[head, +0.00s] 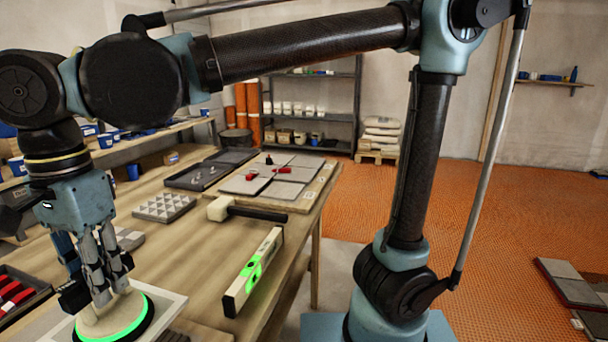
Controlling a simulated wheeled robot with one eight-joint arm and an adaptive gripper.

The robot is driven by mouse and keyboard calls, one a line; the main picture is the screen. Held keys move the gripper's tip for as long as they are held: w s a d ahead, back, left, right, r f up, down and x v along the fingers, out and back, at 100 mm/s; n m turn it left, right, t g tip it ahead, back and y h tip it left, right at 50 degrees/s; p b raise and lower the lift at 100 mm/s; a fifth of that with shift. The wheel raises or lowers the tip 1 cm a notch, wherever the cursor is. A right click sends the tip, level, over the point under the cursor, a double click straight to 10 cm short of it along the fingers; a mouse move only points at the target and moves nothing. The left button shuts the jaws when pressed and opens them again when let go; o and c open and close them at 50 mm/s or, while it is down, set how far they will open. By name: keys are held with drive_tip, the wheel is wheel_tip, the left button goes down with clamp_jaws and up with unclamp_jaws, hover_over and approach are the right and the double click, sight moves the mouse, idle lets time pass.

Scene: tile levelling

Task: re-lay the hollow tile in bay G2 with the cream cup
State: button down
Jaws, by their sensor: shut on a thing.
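My gripper (98,295) is at the lower left, pointing down, shut on the cream cup (105,316). The cup is a round cream disc with a glowing green ring and a black rim. It is over a pale square slab (172,303) on the bench; whether it touches the slab cannot be told. The fingers hide the cup's top. A board of grey tiles (290,175) with red and dark pieces on it lies farther back on the bench. I cannot read a G2 mark or tell which tile is hollow.
A spirit level (254,272) with green vials and a mallet (220,209) lie right of the gripper. A plate of grey pyramids (163,207) and dark trays (198,176) lie behind. A bin with red pieces (14,294) stands at the left edge. Bare wood shows mid-bench.

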sight(110, 306)
drive_tip(key=shift+f, duration=4)
idle(1.6)
drive_tip(key=c, duration=1.4)
unclamp_jaws()
